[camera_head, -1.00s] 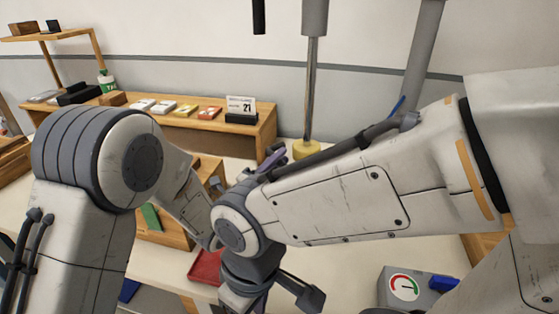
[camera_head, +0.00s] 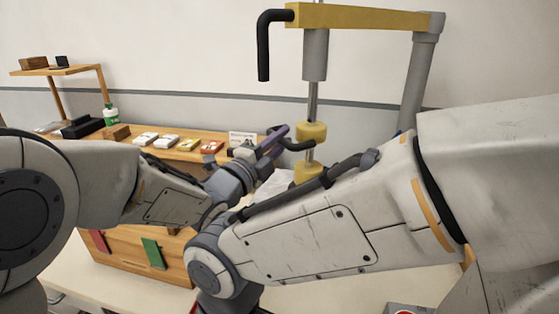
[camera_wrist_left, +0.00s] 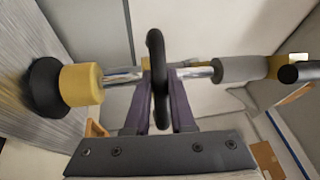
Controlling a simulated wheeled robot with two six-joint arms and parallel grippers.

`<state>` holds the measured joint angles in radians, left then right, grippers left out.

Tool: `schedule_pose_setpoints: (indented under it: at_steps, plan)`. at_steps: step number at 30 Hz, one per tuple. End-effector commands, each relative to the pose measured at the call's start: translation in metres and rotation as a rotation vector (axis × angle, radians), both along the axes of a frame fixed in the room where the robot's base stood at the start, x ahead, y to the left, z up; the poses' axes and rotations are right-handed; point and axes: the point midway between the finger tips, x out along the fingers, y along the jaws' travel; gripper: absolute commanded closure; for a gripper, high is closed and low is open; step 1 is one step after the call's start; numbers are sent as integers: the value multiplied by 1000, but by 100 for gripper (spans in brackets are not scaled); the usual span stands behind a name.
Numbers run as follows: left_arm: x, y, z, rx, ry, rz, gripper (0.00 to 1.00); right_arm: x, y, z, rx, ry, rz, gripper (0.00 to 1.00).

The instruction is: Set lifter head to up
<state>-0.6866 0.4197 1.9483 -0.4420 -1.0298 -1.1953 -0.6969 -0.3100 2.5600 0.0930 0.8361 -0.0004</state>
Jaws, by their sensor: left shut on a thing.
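The lifter stands at the back right, with a yellow top beam (camera_head: 360,17), a grey sleeve (camera_head: 315,55) and a silver rod below it. Its head has a yellow collar (camera_head: 312,132) with a black handle (camera_head: 297,146) and a lower yellow block (camera_head: 306,173). The block (camera_wrist_left: 82,84) also shows in the left wrist view, with a black cup beneath it. My left gripper (camera_head: 275,143) has its purple fingers shut on the black handle (camera_wrist_left: 157,75), beside the rod. A gap of bare rod separates collar and sleeve. My right arm crosses in front; its gripper is out of frame.
A wooden shelf (camera_head: 130,138) behind holds several small boxes and a calendar. A wooden box (camera_head: 120,262) with red and green cards stands at the lower left. A grey post (camera_head: 416,80) carries the beam. My right forearm hides the lifter's bottom.

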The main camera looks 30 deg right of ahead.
Motion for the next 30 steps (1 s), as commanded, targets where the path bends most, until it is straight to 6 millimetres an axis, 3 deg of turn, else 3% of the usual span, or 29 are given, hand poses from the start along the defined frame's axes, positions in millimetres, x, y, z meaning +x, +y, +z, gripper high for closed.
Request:
schedule_pose_setpoints:
  at_steps: [4, 16, 17, 18, 30]
  plan:
    - [0, 0, 15, -4, -3, 1, 100, 0, 0, 2, 0, 0, 0, 48]
    - [0, 0, 16, 1, 0, 1, 100, 0, 0, 2, 0, 0, 0, 48]
    - [0, 0, 15, 1, 0, 1, 66, 0, 0, 2, 0, 0, 0, 48]
    - [0, 0, 15, 1, 0, 1, 51, 0, 0, 2, 0, 0, 0, 48]
    - [-2, 4, 13, 3, 1, 1, 48, 0, 0, 0, 0, 0, 0, 48]
